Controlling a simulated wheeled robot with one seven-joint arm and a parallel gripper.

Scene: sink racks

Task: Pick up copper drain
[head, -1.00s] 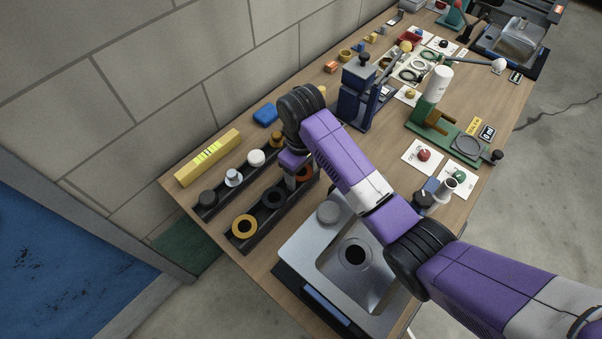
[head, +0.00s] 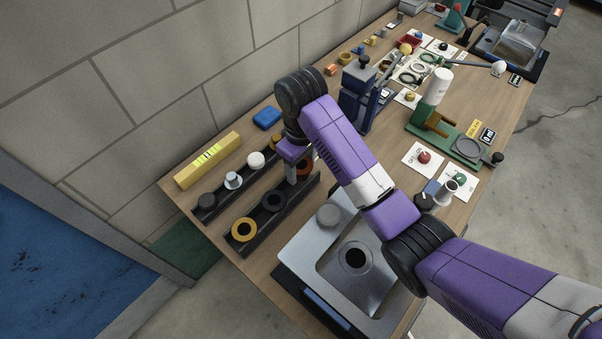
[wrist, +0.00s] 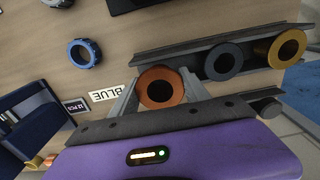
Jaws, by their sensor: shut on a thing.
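The copper drain (wrist: 146,92) is an orange-brown ring with a dark hole. In the wrist view it sits between the two grey fingers of my gripper (wrist: 160,90), which is shut on it. In the head view only a piece of the copper drain (head: 304,168) shows beside my gripper (head: 292,175), at the far end of the front dark rack (head: 290,199). My wrist hides part of it. The drain looks a little above the rack, though the exact gap is hard to tell.
The front rack also holds a dark ring (head: 273,201) and a yellow ring (head: 244,229). A rear rack (head: 222,200) holds several plugs. A steel sink (head: 301,246) stands in front. A navy press-like fixture (head: 357,96) stands beyond my gripper. The wall borders the table's left side.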

